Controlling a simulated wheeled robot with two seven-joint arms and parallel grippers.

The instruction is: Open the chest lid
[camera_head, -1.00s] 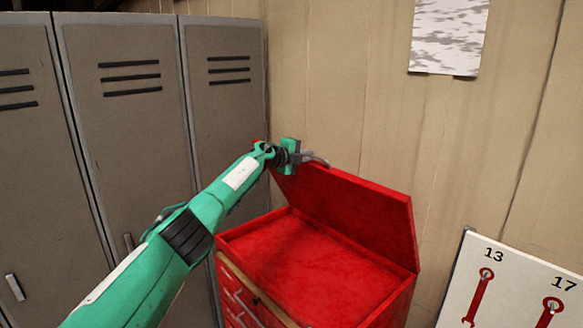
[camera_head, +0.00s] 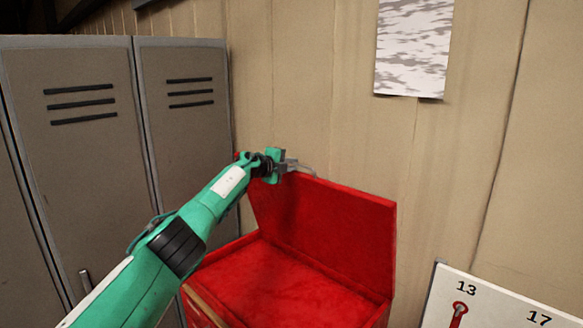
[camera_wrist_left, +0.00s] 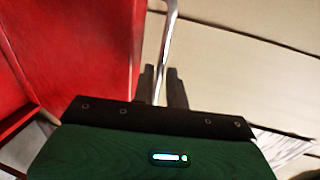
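The red chest (camera_head: 215,254) stands against the wall with its lid (camera_head: 330,225) raised, standing roughly upright at the back. The chest's top opening faces me. My left gripper (camera_head: 290,165) is at the upper left edge of the lid, with a thin silver handle reaching right from it. In the left wrist view, the silver handle (camera_wrist_left: 169,40) runs between the two dark fingers (camera_wrist_left: 160,88), which look closed around it. The red lid (camera_wrist_left: 80,55) fills the left of that view. My right gripper is not in view.
Grey lockers (camera_head: 95,150) stand on the left, close to my left arm. A beige panelled wall (camera_head: 310,80) is behind the lid, with a paper sheet (camera_head: 412,50) on it. A white board with numbered red wrenches (camera_head: 480,300) stands at the lower right.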

